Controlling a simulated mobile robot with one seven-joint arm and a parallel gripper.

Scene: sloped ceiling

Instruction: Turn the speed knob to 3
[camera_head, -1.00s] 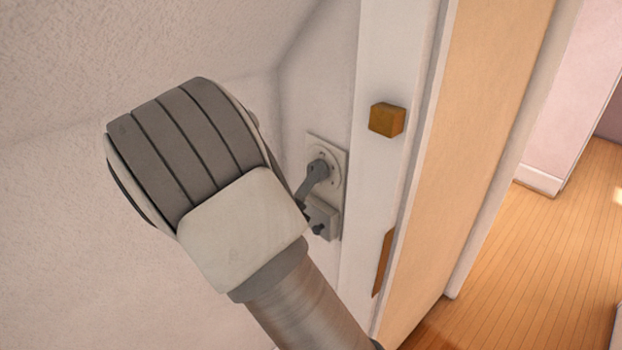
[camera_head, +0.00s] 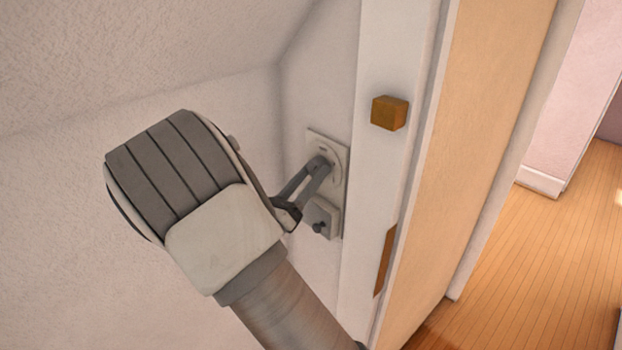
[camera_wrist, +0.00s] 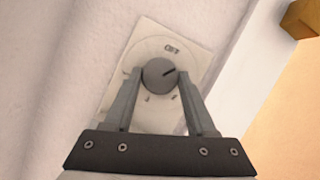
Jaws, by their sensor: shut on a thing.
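The speed knob (camera_wrist: 159,72) is round and grey, on a pale wall plate (camera_wrist: 146,112) with a round dial. My gripper (camera_wrist: 158,77) is shut on the knob, with one finger on each side. In the head view, my gripper (camera_head: 321,166) reaches the plate (camera_head: 341,180) from the lower left and hides most of the knob.
A smaller switch box (camera_head: 331,213) with a dark knob sits just below the plate, close to my fingers. A white door frame (camera_head: 375,60) with a wooden block (camera_head: 389,113) stands to the right. The sloped ceiling (camera_head: 130,50) is close above my arm.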

